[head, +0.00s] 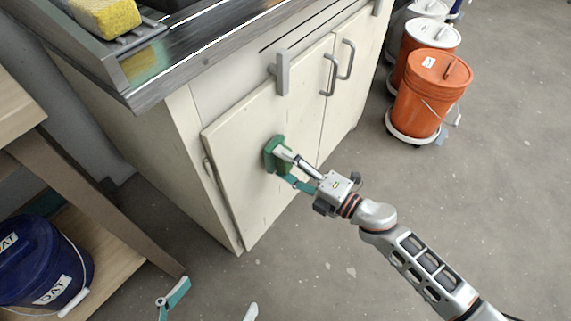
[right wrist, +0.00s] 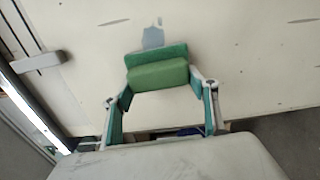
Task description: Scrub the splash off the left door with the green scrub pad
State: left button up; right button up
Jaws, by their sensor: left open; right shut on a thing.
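The green scrub pad (head: 270,152) is in my right gripper (head: 284,166), at the face of the left door (head: 240,125). In the right wrist view the pad (right wrist: 160,75) sits between the two fingers of my right gripper (right wrist: 160,88). A blue-grey splash (right wrist: 153,38) shows on the door just beyond the pad's edge, partly hidden by the pad. In the head view I cannot make out the splash. Whether the pad touches the door is hard to tell. My left gripper (head: 212,303) is open and empty at the bottom edge, low over the floor.
A metal sink counter (head: 200,45) with a yellow sponge (head: 105,14) is above the doors. Door handles (head: 330,75) stick out to the right. Orange buckets (head: 430,90) stand at the right. A blue bucket (head: 40,262) sits on a wooden shelf at left.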

pick_arm(q)
jog(key=shift+f, duration=0.1)
pick_arm(e)
jog(key=shift+w+a, duration=0.3)
jog(key=shift+a, duration=0.1)
jog(key=shift+w+d+b, duration=0.55)
jog(key=shift+w+d, duration=1.6)
jog(key=shift+w, duration=0.8)
jog(key=shift+s+a+r+p, duration=0.15)
jog(key=shift+s+a+p, duration=0.35)
jog(key=shift+s+a, duration=0.65)
jog(key=shift+s+a+r+p, duration=0.15)
jog(key=shift+s+a+p, duration=0.3)
jog(key=shift+s+a, duration=0.7)
jog(key=shift+s, duration=0.7)
pick_arm(q)
jog(key=shift+w+r, duration=0.25)
jog(key=shift+r, duration=0.3)
jog(key=shift+w+r, duration=0.2)
jog(key=shift+r, duration=0.35)
pick_arm(e)
jog(key=shift+f, duration=0.1)
